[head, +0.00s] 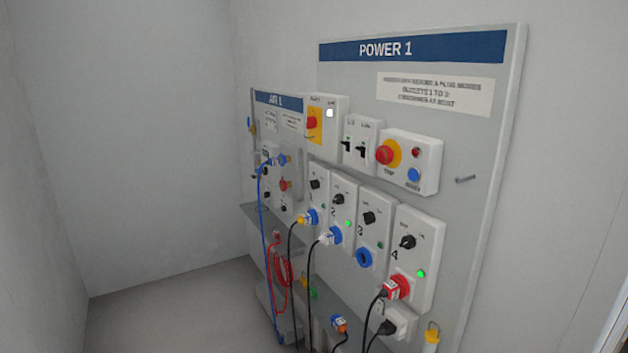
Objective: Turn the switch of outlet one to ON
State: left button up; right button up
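Outlet one (318,173) is the leftmost of the outlet boxes in the lower row of the POWER 1 board (470,130). Its black switch knob (315,184) is small in the head view, and I cannot read its position for certain. The small lamp (323,206) beside it looks dark. A plug with a yellow part (302,219) sits at its blue socket, with a black cable hanging down. Neither of my grippers shows in the head view.
Outlets two (347,184) and four (431,237) have lit green lamps and plugs; outlet three (373,197) has an empty blue socket. A red emergency button (384,154) is above. The AIR 1 board (265,98) with hoses stands left. Cables hang in front; floor at left is clear.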

aim_at(314, 183)
jog(key=i+j+z, duration=0.15)
jog(key=i+j, duration=0.3)
jog(key=i+j+z, duration=0.15)
jog(key=i+j, duration=0.3)
jog(key=i+j+z, duration=0.1)
jog(key=i+j, duration=0.3)
jog(key=j, duration=0.2)
jog(key=i+j+z, duration=0.15)
jog(key=i+j, duration=0.25)
jog(key=j, duration=0.2)
